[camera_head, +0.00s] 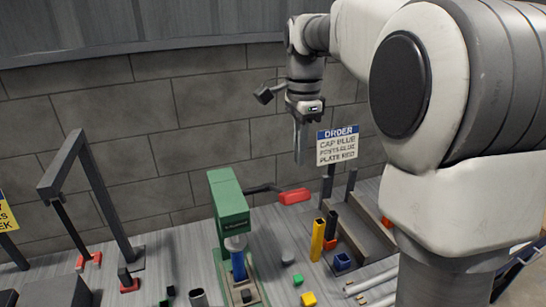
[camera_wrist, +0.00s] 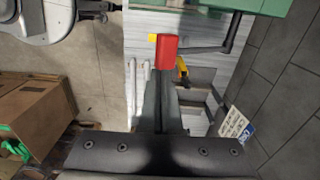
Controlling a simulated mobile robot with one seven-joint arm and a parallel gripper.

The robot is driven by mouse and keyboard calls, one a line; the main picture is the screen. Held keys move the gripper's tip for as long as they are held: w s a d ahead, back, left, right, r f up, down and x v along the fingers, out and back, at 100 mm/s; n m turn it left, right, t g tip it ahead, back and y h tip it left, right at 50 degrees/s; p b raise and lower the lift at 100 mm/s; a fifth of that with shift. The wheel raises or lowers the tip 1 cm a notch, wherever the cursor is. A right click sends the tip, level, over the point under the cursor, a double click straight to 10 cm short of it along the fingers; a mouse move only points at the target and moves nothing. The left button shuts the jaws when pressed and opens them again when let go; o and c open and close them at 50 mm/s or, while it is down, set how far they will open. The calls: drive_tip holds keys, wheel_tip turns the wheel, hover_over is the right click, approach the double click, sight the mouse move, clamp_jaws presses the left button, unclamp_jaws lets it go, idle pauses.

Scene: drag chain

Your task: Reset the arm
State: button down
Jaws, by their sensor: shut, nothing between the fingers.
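My gripper (camera_head: 300,158) hangs fingers-down in front of the grey block wall in the head view, left of the order sign and above the red handle. Its fingers are together and empty. In the wrist view my gripper (camera_wrist: 162,78) shows as two dark fingers side by side, with the red handle (camera_wrist: 166,52) lying just beyond the tips in the picture. In the head view the red handle (camera_head: 294,196) sits at the end of a dark lever on the green press (camera_head: 229,205). The handle is apart from the fingers there. My upper arm covers the right side.
The order sign (camera_head: 338,147) stands right of my gripper. A dark frame (camera_head: 95,185) stands at left. Yellow and black tubes (camera_head: 318,240), a blue block (camera_head: 342,261) and small coloured blocks stand on the bench. White rods (camera_wrist: 138,90) and a cardboard box (camera_wrist: 35,115) show in the wrist view.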

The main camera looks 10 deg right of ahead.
drive_tip(key=s+f+n+t+b, duration=0.2)
drive_tip(key=s+f+n, duration=0.2)
drive_tip(key=s+n, duration=0.4)
drive_tip(key=s+f+n+t+b, duration=0.2)
drive_tip(key=s+n, duration=0.5)
drive_tip(key=s, duration=0.7)
wheel_tip(320, 180, down, 2)
drive_tip(key=shift+s+a+n+t, duration=0.2)
drive_tip(key=shift+s+n+t, duration=0.15)
drive_tip(key=shift+t, duration=0.45)
